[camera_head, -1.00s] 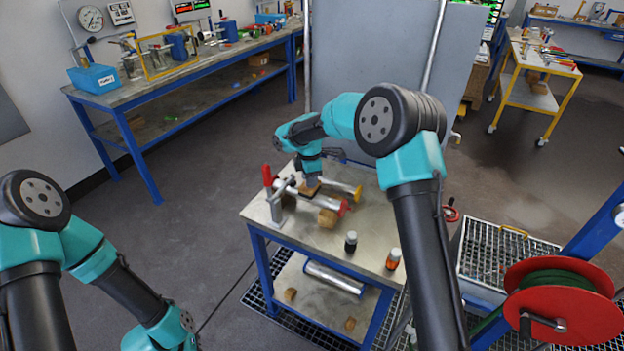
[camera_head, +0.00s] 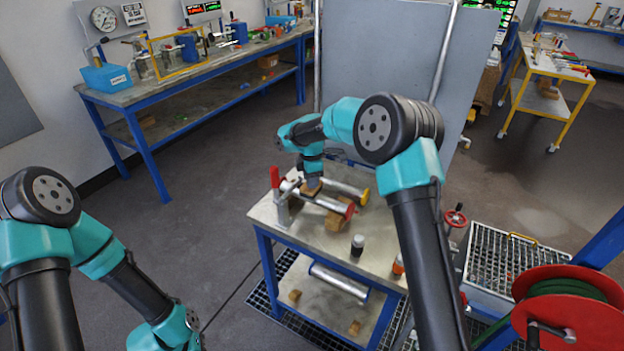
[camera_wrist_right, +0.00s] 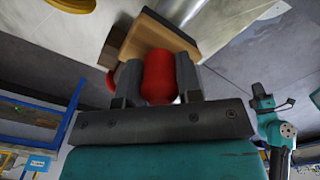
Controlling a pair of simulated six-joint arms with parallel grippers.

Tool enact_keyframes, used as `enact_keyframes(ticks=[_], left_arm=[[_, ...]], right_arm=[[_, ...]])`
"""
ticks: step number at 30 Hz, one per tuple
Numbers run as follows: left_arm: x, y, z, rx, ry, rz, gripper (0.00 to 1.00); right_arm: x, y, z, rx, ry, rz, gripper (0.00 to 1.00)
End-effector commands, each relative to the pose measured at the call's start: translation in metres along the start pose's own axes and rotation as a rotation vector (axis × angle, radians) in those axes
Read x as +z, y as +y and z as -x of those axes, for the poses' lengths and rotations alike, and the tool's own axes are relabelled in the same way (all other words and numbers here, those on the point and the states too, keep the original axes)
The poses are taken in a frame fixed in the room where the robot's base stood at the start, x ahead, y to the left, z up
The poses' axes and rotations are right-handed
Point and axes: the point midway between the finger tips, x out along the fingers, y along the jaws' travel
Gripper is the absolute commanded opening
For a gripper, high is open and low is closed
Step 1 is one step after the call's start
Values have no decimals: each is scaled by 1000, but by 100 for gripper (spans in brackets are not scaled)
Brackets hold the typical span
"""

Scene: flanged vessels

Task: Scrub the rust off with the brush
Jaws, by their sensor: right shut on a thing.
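My right gripper (camera_wrist_right: 158,82) is shut on the brush, with its red grip (camera_wrist_right: 158,78) between the two fingers and its wooden block (camera_wrist_right: 155,42) just beyond them. In the head view the brush's wooden block (camera_head: 312,187) is under the right gripper (camera_head: 312,181), at the metal pipe with the red end (camera_head: 328,202); the bristles and exact contact are hidden. A second pipe with a yellow end (camera_head: 346,189) lies behind. I cannot make out rust at this size. My left arm is at lower left; its gripper does not show.
A clamp with a red handle (camera_head: 275,178) stands left of the brush. A wooden block (camera_head: 337,222) is by the pipe. A dark jar (camera_head: 357,246) and an orange bottle (camera_head: 398,265) stand on the worktable's front. A red hose reel (camera_head: 572,310) is at lower right.

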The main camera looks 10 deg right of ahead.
Motion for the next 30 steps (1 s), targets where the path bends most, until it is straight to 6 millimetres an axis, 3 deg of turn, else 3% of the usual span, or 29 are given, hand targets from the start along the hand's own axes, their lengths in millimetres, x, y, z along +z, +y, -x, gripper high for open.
enact_keyframes(ticks=[19, 30], left_arm=[[0, 0, 0, 0, 0, 0, 0], [0, 0, 0, 0, 0, 0, 0]], right_arm=[[20, -19, 3, 1, 0, -1, 14], [22, -21, 3, 1, 0, -1, 14]])
